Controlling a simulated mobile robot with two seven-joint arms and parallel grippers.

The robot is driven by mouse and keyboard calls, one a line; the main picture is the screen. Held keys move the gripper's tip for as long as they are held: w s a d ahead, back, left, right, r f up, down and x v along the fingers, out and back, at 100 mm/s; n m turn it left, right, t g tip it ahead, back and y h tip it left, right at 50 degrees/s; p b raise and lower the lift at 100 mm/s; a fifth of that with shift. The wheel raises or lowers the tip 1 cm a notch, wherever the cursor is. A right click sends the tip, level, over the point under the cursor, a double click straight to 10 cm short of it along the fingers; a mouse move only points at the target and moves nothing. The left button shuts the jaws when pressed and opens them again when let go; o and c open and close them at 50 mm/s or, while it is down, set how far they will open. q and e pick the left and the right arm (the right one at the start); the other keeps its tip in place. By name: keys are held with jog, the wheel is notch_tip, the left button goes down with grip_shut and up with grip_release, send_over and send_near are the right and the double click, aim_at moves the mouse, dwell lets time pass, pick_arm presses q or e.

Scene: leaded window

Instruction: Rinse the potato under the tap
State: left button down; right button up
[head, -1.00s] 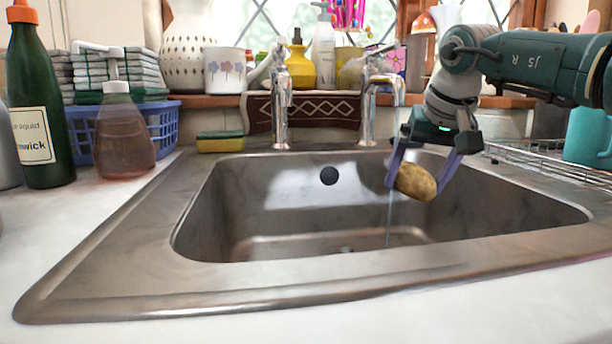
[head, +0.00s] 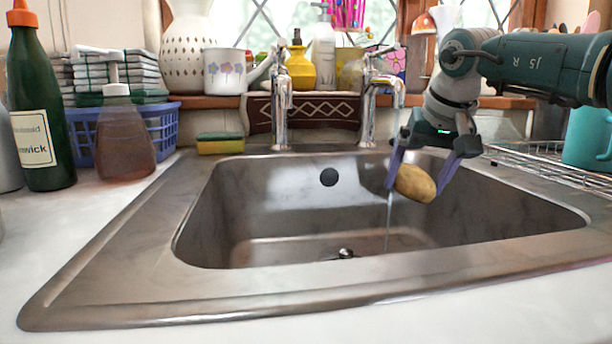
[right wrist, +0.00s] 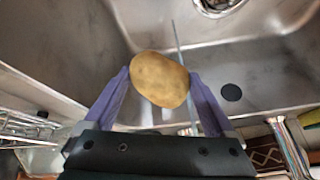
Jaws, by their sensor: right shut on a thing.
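The potato (head: 415,183) is yellow-brown and hangs over the right part of the sink basin (head: 290,215). My right gripper (head: 413,188) is shut on it, a purple finger on each side; the right wrist view also shows the potato (right wrist: 160,79) between the fingers. The right tap (head: 372,105) runs: a thin water stream (head: 389,220) falls into the basin below the potato's left side. In the right wrist view the stream (right wrist: 177,38) passes behind the potato; I cannot tell exactly where it touches. My left gripper is not in view.
A second tap (head: 281,105) stands left of the running one. A sponge (head: 220,144) lies on the sink's back left rim. A soap bottle (head: 123,135), a green bottle (head: 40,110) and a blue basket (head: 163,128) stand at left. A wire rack (head: 550,160) is at right.

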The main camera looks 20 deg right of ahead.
aim_at(420, 185)
jog(key=shift+s+a+r+p, duration=0.25)
jog(key=shift+s+p, duration=0.1)
jog(key=shift+p, duration=0.35)
jog(key=shift+s+a+p, duration=0.4)
jog(key=shift+s+p, duration=0.15)
jog(key=shift+p, duration=0.25)
jog(key=s+a+p, duration=0.2)
jog(key=shift+s+p, duration=0.15)
jog(key=shift+p, duration=0.15)
jog(key=shift+s+a+f+p, duration=0.1)
jog(key=shift+s+a+p, duration=0.55)
jog(key=shift+s+p, duration=0.15)
jog(key=shift+s+a+f, duration=0.15)
jog(key=shift+s+a, duration=0.1)
